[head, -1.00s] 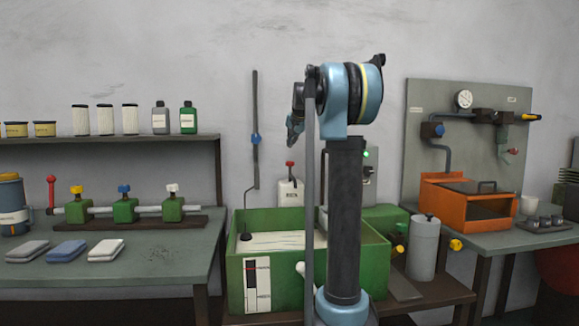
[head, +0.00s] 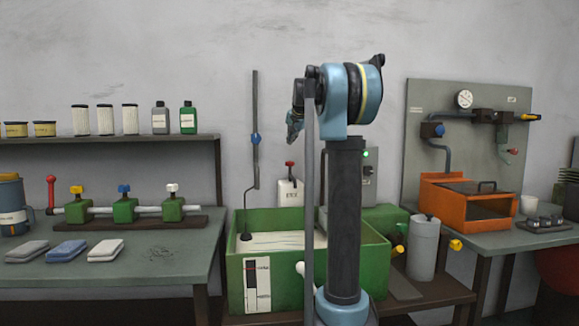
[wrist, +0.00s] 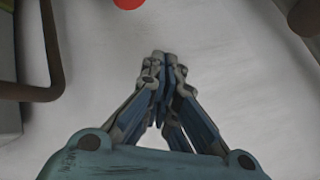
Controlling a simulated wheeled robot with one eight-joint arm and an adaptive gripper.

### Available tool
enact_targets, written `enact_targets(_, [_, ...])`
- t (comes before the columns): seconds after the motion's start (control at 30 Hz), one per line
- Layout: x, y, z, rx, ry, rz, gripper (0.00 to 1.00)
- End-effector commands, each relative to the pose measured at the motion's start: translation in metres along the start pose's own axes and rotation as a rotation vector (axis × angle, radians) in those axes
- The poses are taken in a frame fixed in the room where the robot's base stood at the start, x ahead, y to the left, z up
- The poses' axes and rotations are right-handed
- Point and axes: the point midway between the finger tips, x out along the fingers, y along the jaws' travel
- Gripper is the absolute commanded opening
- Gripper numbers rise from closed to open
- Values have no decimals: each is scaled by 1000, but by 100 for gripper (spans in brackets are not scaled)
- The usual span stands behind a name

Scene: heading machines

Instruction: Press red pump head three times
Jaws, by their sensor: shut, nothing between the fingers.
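A red head (head: 290,164) tops a white labelled container (head: 290,192) behind the green tank. In the wrist view a red round thing (wrist: 129,4) is cut off by the top edge; it appears to be the same head. My gripper (head: 292,138) hangs above the red head in the head view, with its fingers pointing down. In the wrist view my gripper (wrist: 163,58) has its fingertips together and nothing between them. It is apart from the red thing. The exact height gap cannot be told.
The green tank (head: 270,272) holds pale liquid, with a thin bent pipe (head: 245,215) at its left. A dark vertical rod (head: 255,100) with a blue knob stands behind. A grey control box (head: 369,178) is to the right. A dark pipe (wrist: 50,50) runs at left in the wrist view.

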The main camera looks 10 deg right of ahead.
Motion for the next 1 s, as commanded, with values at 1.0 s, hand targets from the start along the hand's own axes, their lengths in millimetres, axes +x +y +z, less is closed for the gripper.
enact_targets(1.0, [45,33,33,0,0,0,0])
